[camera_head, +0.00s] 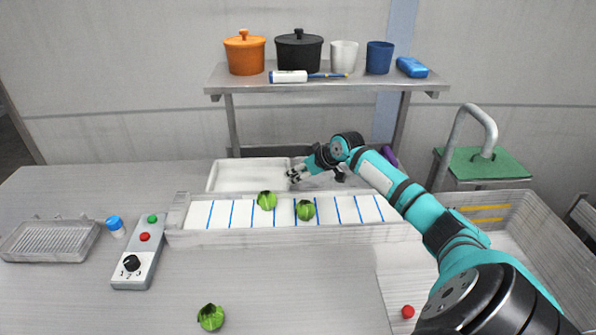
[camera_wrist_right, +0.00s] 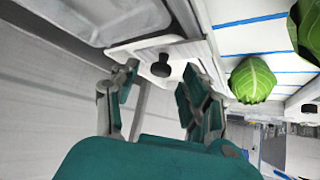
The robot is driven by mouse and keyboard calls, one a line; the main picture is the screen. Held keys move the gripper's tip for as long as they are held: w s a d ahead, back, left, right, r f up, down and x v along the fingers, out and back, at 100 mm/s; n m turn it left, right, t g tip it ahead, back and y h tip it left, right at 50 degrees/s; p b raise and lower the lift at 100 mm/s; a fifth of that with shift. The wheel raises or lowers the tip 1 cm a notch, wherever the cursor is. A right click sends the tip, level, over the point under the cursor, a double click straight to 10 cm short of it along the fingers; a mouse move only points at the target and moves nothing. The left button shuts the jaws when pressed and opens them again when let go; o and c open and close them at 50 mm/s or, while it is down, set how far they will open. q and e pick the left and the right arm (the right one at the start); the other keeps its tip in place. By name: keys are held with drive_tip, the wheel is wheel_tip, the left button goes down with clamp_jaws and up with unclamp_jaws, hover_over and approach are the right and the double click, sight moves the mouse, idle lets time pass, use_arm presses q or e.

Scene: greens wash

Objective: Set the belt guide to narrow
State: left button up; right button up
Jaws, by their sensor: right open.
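The white belt (camera_head: 340,210) with blue cross lines runs across the middle of the table in the head view. My right gripper (camera_head: 294,174) reaches over to the belt's far side. In the right wrist view my right gripper (camera_wrist_right: 158,84) is open. A dark knob (camera_wrist_right: 160,66) on a light plate (camera_wrist_right: 132,50) shows between and just beyond its fingertips, apparently the belt guide's handle. I cannot tell whether the fingers touch it, nor the guide's setting. The knob is not clear in the head view. My left gripper is not in view.
Two green heads (camera_head: 266,200) (camera_head: 305,210) lie on the belt, another (camera_head: 211,317) on the near table. A control box (camera_head: 138,262) with a black dial stands left. A white tray (camera_head: 225,178) lies behind the belt, beneath a shelf (camera_head: 215,82) holding pots and cups.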

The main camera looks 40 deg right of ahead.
drive_tip(key=shift+w+f, duration=0.25)
drive_tip(key=shift+f, duration=0.05)
drive_tip(key=shift+c, duration=0.2)
clamp_jaws()
